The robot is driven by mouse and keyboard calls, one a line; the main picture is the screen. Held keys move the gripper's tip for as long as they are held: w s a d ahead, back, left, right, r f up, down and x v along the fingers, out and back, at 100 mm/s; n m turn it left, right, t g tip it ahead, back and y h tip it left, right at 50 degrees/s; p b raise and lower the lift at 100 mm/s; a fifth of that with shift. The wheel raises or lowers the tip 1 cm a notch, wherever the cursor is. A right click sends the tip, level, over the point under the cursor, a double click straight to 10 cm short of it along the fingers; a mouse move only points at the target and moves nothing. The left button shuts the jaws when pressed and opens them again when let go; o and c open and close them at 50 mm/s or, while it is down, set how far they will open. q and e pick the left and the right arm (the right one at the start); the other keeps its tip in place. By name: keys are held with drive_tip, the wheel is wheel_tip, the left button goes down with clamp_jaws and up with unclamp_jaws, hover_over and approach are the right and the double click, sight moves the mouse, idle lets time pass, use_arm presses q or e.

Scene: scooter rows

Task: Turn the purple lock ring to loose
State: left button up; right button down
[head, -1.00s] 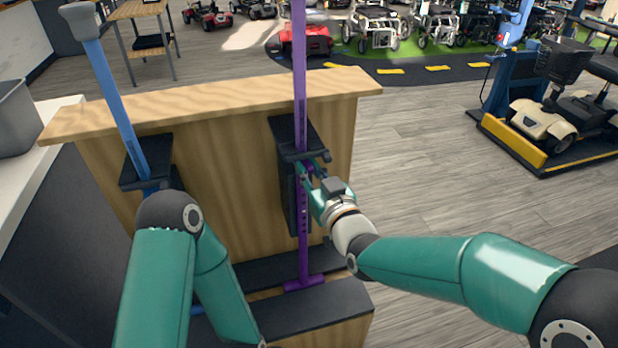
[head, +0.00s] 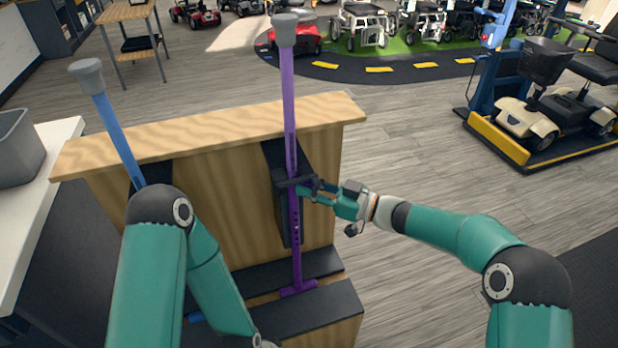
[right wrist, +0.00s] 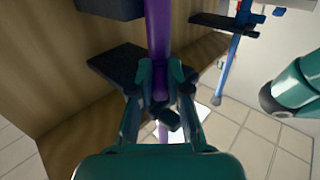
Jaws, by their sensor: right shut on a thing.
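The purple pole (head: 288,100) stands upright in a black bracket (head: 282,188) on the front of the wooden counter; it has a grey top and a row of holes low down. My right gripper (head: 303,189) reaches in from the right, just below the bracket's clamp. In the right wrist view its two fingers (right wrist: 160,88) are shut on the purple lock ring (right wrist: 160,95), one on each side of the pole. The fingers hide most of the ring, and I cannot read its lock state. My left arm shows at the left, but its gripper is out of view.
A blue pole (head: 116,125) with a grey top stands left of the purple one, partly behind my left arm. The wooden counter (head: 215,133) is close behind both. A dark step (head: 300,315) lies below.

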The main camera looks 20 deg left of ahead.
drive_tip(key=shift+w+r+n+g, duration=0.15)
drive_tip(key=shift+n+g, duration=0.25)
drive_tip(key=shift+g, duration=0.2)
drive_tip(key=shift+p, duration=0.3)
drive_tip(key=c, duration=1.1)
unclamp_jaws()
drive_tip(key=d, duration=0.8)
drive_tip(key=s+d, duration=0.1)
drive_tip(key=d, duration=0.3)
